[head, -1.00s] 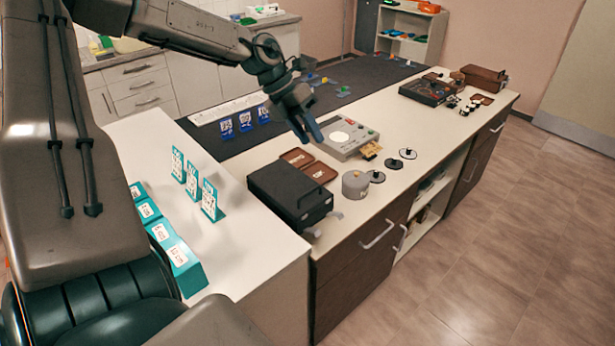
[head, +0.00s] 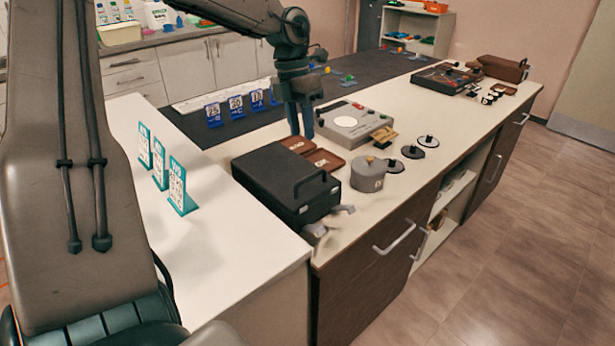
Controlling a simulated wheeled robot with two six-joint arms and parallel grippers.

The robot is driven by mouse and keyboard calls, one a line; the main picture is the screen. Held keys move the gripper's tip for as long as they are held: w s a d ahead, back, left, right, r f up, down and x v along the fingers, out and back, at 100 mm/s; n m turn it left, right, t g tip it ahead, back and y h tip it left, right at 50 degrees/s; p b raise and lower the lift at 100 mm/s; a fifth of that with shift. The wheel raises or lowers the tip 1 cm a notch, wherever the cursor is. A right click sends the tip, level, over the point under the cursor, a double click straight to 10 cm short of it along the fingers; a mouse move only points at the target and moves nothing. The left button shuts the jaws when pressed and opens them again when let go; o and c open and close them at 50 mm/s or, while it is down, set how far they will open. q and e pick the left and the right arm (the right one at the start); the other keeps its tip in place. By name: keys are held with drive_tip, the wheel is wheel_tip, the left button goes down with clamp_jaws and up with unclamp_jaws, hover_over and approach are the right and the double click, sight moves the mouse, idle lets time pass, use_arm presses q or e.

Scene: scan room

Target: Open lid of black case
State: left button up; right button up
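The black case (head: 268,178) lies with its lid down on the near left part of the long counter. A dark handle stands on its right side. Two small grey pieces, which look like latches, stick out at its front edge; the nearer one is blurred. My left gripper (head: 301,132) points down behind the case, over the brown boxes, apart from the case lid. Its two fingers show a narrow gap and hold nothing that I can see. My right gripper is not in view.
Brown boxes (head: 324,160), a round grey container (head: 368,174), black discs (head: 392,167) and a grey device (head: 356,121) crowd the counter beyond the case. Teal card stands (head: 178,187) are on the white surface at left.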

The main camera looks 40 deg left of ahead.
use_arm(q)
drive_tip(key=p, duration=0.1)
hover_over(307, 189)
wheel_tip(307, 189, down, 10)
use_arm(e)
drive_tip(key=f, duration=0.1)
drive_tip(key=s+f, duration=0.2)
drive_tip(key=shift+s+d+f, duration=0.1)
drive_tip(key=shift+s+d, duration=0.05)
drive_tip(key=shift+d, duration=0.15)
use_arm(q)
clamp_jaws()
